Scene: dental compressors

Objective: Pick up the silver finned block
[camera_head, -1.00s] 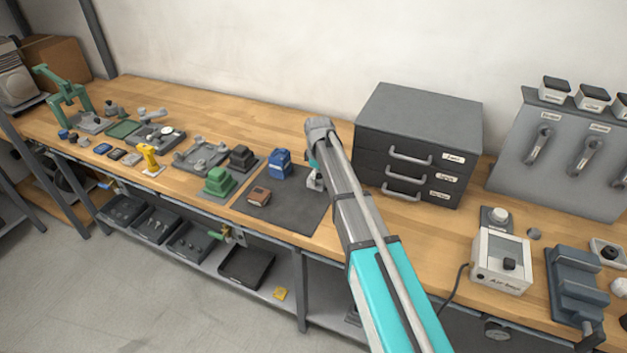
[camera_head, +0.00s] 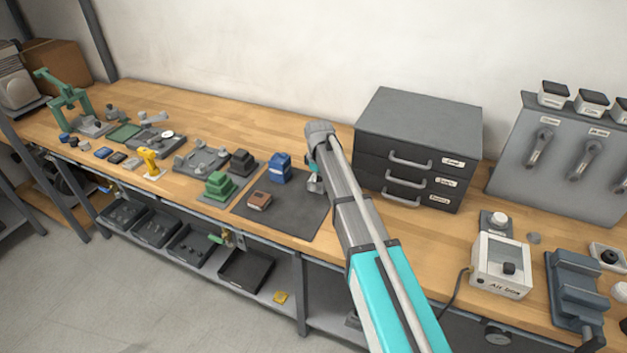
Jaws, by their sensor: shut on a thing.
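My gripper (camera_head: 314,180) is at the right part of the dark mat (camera_head: 285,222), mostly hidden behind my own arm. It is shut on a small silver-grey piece, which I take as the silver finned block; only a sliver of it shows at the left edge of my arm. Its fins and the fingertips are too small and covered to make out. I cannot tell whether the piece touches the mat.
A blue block (camera_head: 281,169) and a brown block (camera_head: 259,201) are on the mat, left of my gripper. Green (camera_head: 219,186) and dark (camera_head: 242,162) blocks stand further left. A grey drawer cabinet (camera_head: 420,120) stands close at right. A white box (camera_head: 501,264) stands front right.

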